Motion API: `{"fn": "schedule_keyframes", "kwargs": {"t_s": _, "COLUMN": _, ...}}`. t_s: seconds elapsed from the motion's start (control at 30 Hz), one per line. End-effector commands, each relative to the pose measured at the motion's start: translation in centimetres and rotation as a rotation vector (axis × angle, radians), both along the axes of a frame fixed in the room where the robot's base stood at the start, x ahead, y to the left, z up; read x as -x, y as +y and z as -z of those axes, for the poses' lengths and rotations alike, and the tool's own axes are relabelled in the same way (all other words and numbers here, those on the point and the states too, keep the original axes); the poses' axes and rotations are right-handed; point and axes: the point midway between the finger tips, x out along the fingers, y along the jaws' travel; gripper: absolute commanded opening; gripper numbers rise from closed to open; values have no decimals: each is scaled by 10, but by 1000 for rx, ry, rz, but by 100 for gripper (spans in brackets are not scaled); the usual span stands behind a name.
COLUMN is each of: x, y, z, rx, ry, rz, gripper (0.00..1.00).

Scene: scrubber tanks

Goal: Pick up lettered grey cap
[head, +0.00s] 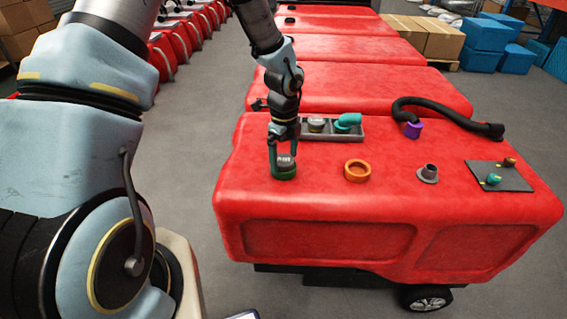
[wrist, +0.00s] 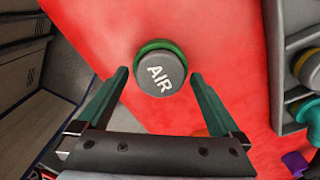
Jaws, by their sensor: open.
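A grey cap (wrist: 163,73) marked "AIR" sits in a green ring on top of the red tank; it also shows in the head view (head: 286,162), between my fingers. The green ring (wrist: 154,46) shows as a rim around the cap's far side, and in the head view (head: 284,175) it lies below the cap. My gripper (wrist: 160,76) is open, with one fingertip on each side of the cap and visible gaps to it in the wrist view. In the head view my gripper (head: 284,158) points down over the cap. A second grey cap (head: 316,123) lies in the tray behind.
The grey tray (head: 359,134) also holds a teal elbow (head: 347,122). The tank's left edge is close.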

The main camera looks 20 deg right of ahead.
Motion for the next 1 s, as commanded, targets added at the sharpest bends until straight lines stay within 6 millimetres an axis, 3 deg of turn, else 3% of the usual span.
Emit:
{"fn": "schedule_keyframes", "kwargs": {"t_s": 0.13, "x": 0, "y": 0, "z": 0, "rx": 0, "ry": 0, "rz": 0, "gripper": 99}}
{"fn": "schedule_keyframes", "kwargs": {"t_s": 1.0, "x": 0, "y": 0, "z": 0, "rx": -1, "ry": 1, "rz": 0, "gripper": 1}}
